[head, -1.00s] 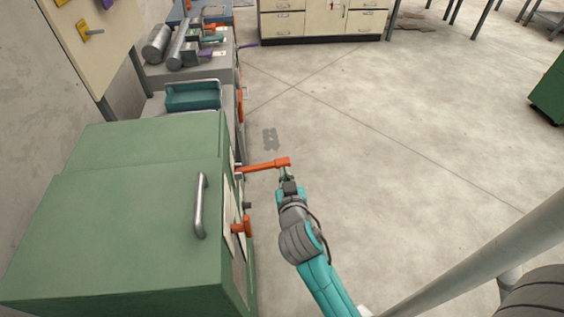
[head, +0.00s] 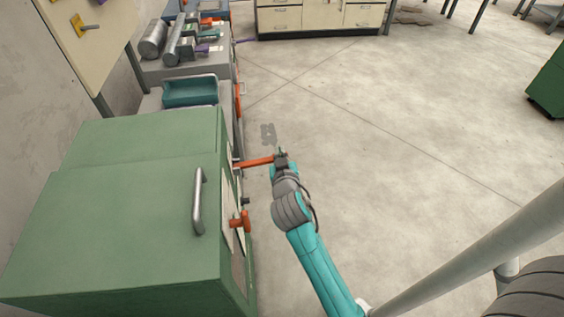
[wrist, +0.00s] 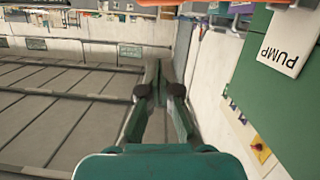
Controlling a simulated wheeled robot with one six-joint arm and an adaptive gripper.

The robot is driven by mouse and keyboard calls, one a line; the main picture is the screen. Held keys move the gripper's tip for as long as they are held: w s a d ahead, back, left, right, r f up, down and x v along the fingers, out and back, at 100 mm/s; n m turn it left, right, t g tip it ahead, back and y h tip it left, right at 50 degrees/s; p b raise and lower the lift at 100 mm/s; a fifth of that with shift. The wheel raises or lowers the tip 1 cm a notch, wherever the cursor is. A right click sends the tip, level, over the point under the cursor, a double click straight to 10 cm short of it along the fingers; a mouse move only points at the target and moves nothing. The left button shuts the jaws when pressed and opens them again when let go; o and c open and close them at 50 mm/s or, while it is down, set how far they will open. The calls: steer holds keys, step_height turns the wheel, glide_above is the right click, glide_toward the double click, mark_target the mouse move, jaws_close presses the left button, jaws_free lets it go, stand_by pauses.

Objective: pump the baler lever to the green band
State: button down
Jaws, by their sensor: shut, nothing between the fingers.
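The orange lever (head: 256,161) sticks out from the right side of the green baler (head: 125,205). My gripper (head: 281,153) is at the lever's outer end and covers its tip; whether they touch I cannot tell. In the wrist view, my gripper's fingers (wrist: 160,70) are shut and empty. An orange bar, likely the lever (wrist: 215,4), crosses the top edge there, above the fingers. A white PUMP label (wrist: 290,42) sits on the green panel at the right. The green band does not show; the baler's side face is seen almost edge-on.
A second orange handle (head: 240,222) and a metal grab bar (head: 199,200) are on the baler. A teal tray (head: 190,90) and a bench with tools stand behind it. The floor (head: 400,130) to the right is open. A green cabinet (head: 549,85) stands at the far right.

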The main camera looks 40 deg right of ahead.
steer(key=shift+w+d+f, duration=0.35)
steer(key=shift+d+f, duration=0.05)
steer(key=shift+f, duration=0.4)
steer(key=shift+w+d+f, duration=0.35)
steer(key=shift+w+f, duration=0.05)
steer(key=shift+f, duration=0.4)
steer(key=shift+w+d+f, duration=0.35)
steer(key=shift+d+f, duration=0.05)
steer(key=shift+f, duration=0.4)
step_height(320, 180, down, 10)
steer(key=m+t+y, duration=0.1)
steer(key=m+y, duration=0.1)
steer(key=m, duration=0.3)
steer(key=shift+m+t, duration=0.3)
steer(key=shift+m, duration=0.1)
steer(key=shift+s, duration=0.15)
